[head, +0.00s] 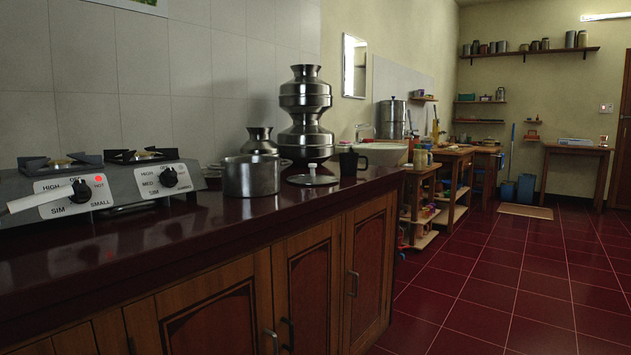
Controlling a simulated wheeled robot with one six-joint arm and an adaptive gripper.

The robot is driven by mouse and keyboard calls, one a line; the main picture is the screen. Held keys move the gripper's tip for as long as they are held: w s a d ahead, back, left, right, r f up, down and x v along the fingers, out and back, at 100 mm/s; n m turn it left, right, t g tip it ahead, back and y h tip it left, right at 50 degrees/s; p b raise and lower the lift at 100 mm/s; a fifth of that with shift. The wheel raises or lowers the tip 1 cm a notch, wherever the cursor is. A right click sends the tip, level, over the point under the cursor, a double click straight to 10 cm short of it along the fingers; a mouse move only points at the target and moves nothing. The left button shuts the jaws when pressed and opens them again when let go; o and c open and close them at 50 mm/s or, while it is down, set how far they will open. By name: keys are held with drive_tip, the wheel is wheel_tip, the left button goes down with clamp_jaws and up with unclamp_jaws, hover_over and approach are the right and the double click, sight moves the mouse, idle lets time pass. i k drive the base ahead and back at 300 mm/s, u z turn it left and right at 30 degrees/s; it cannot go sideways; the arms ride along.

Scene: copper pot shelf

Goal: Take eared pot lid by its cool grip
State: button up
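A round, low lid (322,180) lies flat on the dark counter, with a pale knob (312,168) standing up at its middle. Just left of it stands a steel pot (252,176) with a side ear near its rim; the inside of the pot is mostly hidden. A black mug (350,166) stands close to the right of the lid. My gripper is not in this view.
A two-burner stove (100,186) fills the counter's left end, with a white bar across its front. Stacked steel vessels (306,115) and a smaller vessel (259,141) stand behind the pot. A pale basin (382,153) is farther right. The glossy counter (215,217) in front is clear; red floor tiles (480,290) are open.

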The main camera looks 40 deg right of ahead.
sight(312, 179)
drive_tip(key=z, duration=0.45)
drive_tip(key=k, duration=0.55)
drive_tip(key=z, duration=1.4)
drive_tip(key=i, duration=1.15)
drive_tip(key=u, duration=0.6)
drive_tip(key=i, duration=0.7)
drive_tip(key=u, duration=0.85)
